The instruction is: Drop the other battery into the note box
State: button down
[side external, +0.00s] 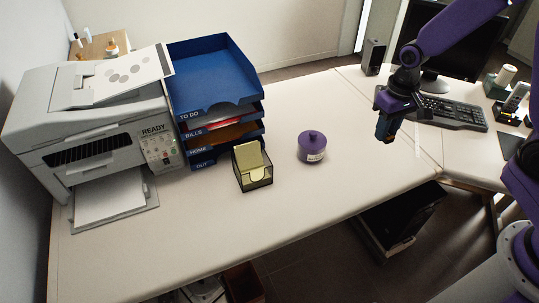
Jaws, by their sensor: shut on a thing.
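The note box (257,184) is a dark, see-through box with yellow notes standing in it, on the desk in front of the letter trays. My gripper (384,133) hangs over the right part of the desk, well to the right of the note box and above the desk top. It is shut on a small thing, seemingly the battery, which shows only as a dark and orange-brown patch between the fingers. I cannot tell whether a battery lies inside the note box.
A purple lidded pot (312,150) stands between the note box and my gripper. Blue letter trays (212,85) and a printer (100,130) stand at left. A keyboard (450,112) and monitor (455,45) are behind my gripper. The desk's front middle is clear.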

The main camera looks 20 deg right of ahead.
jog(key=w+a, duration=0.3)
jog(key=a, duration=1.6)
send_near(265, 154)
jog(key=s+a+f, duration=0.2)
jog(key=s, duration=0.2)
jog(key=shift+w+d+f, duration=0.1)
jog(key=shift+d+f, duration=0.1)
jog(key=shift+f, duration=1.5)
jog(key=shift+f, duration=0.3)
jog(key=c, duration=0.9)
grip_release()
jog(key=shift+r, duration=0.15)
